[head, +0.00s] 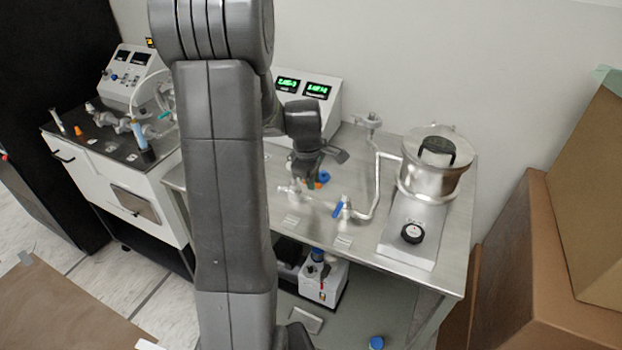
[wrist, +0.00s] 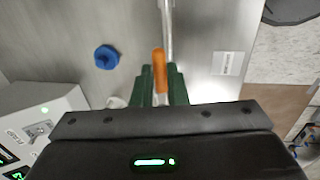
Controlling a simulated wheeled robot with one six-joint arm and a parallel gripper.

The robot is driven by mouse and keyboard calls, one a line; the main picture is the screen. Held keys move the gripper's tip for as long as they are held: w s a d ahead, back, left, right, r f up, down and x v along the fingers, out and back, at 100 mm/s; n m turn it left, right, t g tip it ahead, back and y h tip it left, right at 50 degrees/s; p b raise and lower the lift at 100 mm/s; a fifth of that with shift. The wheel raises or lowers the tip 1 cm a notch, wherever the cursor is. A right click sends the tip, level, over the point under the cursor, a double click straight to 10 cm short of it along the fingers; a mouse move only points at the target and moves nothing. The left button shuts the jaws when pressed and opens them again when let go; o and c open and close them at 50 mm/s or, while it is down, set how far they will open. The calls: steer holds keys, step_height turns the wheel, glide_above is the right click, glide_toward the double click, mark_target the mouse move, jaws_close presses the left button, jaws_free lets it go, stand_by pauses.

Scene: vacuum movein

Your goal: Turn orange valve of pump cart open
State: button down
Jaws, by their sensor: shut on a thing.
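The orange valve handle (wrist: 158,62) shows in the wrist view between the two green fingertips of my gripper (wrist: 160,84), which is shut on it. The handle points up the picture, roughly in line with a metal tube (wrist: 167,20) beyond it. In the head view my gripper (head: 310,182) is over the steel-topped pump cart (head: 280,235), and only a small bit of orange shows beneath it. My arm hides part of the cart there. The valve body is mostly hidden by my gripper in the wrist view.
A blue knob (wrist: 106,57) lies left of my fingers. A blue-handled valve (head: 338,210) and a metal vessel (head: 432,165) stand to the right on the cart. A gauge box (head: 318,108) stands behind. Cardboard boxes (head: 540,240) are at the right; another cart (head: 130,185) is at the left.

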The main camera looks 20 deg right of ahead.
steer(key=c, duration=1.4)
jaws_free()
steer(key=shift+c, duration=0.2)
step_height(320, 180, up, 14)
steer(key=s+a+b, duration=0.1)
steer(key=a, duration=0.1)
steer(key=shift+s+f, duration=0.2)
steer(key=shift+s, duration=0.15)
steer(key=shift+f, duration=0.1)
steer(key=f, duration=0.4)
steer(key=w+d+f, duration=0.1)
steer(key=f, duration=0.4)
steer(key=d+f+p, duration=0.1)
steer(key=f, duration=0.3)
steer(key=shift+w+f, duration=0.25)
steer(key=shift+w, duration=0.15)
steer(key=shift+s, duration=0.1)
